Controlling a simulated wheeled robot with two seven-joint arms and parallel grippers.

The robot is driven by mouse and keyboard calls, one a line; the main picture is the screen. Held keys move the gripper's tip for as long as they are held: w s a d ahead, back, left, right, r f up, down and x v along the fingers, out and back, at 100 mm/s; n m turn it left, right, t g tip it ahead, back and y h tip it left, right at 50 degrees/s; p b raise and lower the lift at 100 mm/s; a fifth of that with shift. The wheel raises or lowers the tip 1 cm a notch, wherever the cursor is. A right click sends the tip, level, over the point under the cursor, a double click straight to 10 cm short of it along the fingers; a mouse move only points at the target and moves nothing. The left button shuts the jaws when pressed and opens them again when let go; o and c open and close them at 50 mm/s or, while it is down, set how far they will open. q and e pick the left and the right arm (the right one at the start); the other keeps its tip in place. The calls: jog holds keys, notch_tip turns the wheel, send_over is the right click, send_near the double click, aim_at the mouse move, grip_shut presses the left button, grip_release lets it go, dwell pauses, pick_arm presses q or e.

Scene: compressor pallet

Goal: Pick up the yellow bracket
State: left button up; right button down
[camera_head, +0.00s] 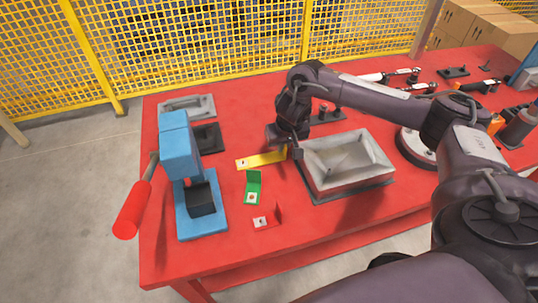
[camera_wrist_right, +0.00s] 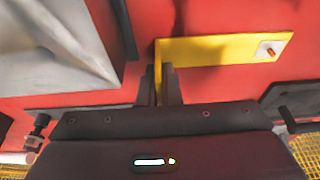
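The yellow bracket (camera_head: 262,160) lies on the red table. Its flat plate, with a small light hole or stud at one end, points left in the head view. In the right wrist view the yellow bracket (camera_wrist_right: 225,48) runs across the upper middle. My right gripper (camera_head: 287,148) is at the bracket's right end. In the wrist view the right gripper's fingers (camera_wrist_right: 161,85) are close together, with a narrow yellow upright edge between them, so it looks shut on the bracket. Whether the bracket is lifted cannot be told. My left gripper is not in view.
A grey tray (camera_head: 343,163) stands just right of the gripper. A green bracket (camera_head: 253,187) and a red bracket (camera_head: 266,220) lie in front. A blue press (camera_head: 181,160) with a red handle (camera_head: 132,210) stands left. Yellow fencing (camera_head: 200,50) is behind.

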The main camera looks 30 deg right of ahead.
jog(key=shift+w+r, duration=0.1)
jog(key=shift+r, duration=0.45)
notch_tip(320, 180, up, 4)
jog(key=shift+r, duration=0.2)
notch_tip(320, 180, up, 14)
jog(key=p, duration=0.8)
jog(key=shift+r+p, duration=0.25)
jog(key=shift+p, duration=0.05)
